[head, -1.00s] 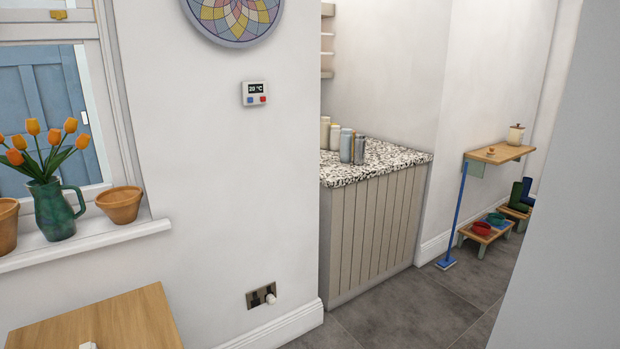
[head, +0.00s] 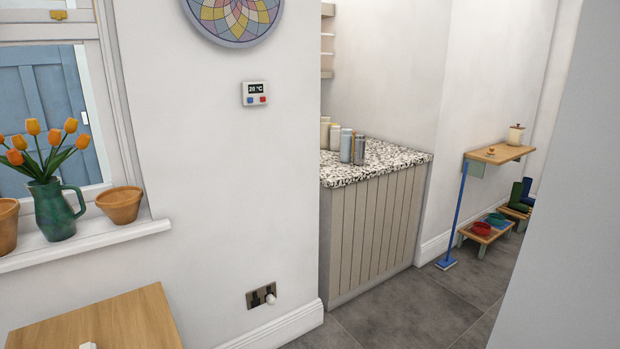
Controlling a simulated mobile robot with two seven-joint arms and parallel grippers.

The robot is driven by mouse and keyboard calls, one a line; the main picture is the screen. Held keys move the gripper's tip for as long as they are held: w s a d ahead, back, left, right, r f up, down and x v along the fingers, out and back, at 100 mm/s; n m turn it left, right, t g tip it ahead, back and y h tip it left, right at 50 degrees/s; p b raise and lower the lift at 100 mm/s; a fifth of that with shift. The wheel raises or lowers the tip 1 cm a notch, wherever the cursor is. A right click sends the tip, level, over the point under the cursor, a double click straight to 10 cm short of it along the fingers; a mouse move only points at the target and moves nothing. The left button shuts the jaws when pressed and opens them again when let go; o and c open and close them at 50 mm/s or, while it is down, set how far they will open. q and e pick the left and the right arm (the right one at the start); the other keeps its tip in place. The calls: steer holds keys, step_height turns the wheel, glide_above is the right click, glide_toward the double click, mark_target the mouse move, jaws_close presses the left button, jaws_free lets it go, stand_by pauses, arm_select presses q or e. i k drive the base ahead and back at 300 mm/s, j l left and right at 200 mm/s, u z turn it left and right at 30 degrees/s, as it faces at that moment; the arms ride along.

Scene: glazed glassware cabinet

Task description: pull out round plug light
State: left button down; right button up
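A small round white plug light (head: 270,298) sits in the right side of a dark double wall socket (head: 256,296). The socket is low on the white wall, just above the skirting board. The left side of the socket looks empty. Neither of my grippers shows in the head view.
A wooden table (head: 100,322) stands at the lower left, below a windowsill with a jug of tulips (head: 57,208) and terracotta pots. A speckled-top counter (head: 372,165) stands right of the wall corner. Grey floor (head: 400,310) is clear in front of it.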

mark_target(270, 300)
steer(key=u, duration=0.45)
steer(key=i+u, duration=0.1)
steer(key=u, duration=0.85)
steer(key=i+l+u, duration=0.1)
steer(key=u, duration=0.8)
steer(key=l+u, duration=0.15)
steer(key=u, duration=0.3)
steer(key=i+l+u, duration=0.2)
steer(key=l, duration=0.2)
steer(key=l+u, duration=0.15)
steer(key=l, duration=0.25)
steer(key=l+z, duration=0.4)
steer(key=l, duration=0.5)
steer(key=i+l+z, duration=0.1)
steer(key=l+z, duration=0.3)
steer(key=l, duration=0.45)
steer(key=l+z, duration=0.25)
steer(key=l, duration=0.2)
steer(key=l+z, duration=0.25)
steer(key=l, duration=0.2)
